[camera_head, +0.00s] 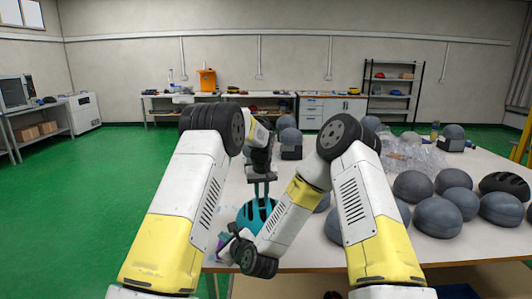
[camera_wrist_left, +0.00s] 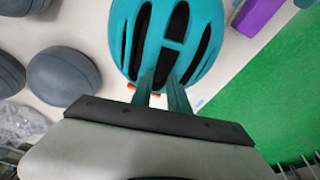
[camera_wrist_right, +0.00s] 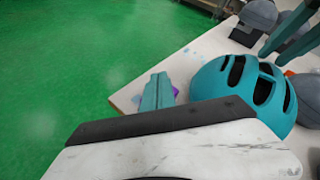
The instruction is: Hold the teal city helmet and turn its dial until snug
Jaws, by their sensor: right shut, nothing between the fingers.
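The teal city helmet (camera_head: 257,217), with dark vents, is at the table's front edge in the head view. It also shows in the left wrist view (camera_wrist_left: 205,35) and right wrist view (camera_wrist_right: 230,96). My left gripper (camera_wrist_left: 160,78) points down at it. Its two fingers are apart, with their tips at the shell. I cannot tell whether they clamp it. My right gripper (camera_wrist_right: 158,77) is shut and empty, beside the helmet and apart from it. Small orange parts (camera_wrist_left: 131,86) show by the helmet's rim; I cannot make out the dial.
A purple object (camera_wrist_left: 258,14) lies near the helmet. Several grey helmets (camera_head: 437,217) and clear plastic wrap (camera_head: 405,152) occupy the right side of the white table (camera_head: 395,252). Green floor (camera_head: 110,180) is open to the left. Benches and shelves stand along the back wall.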

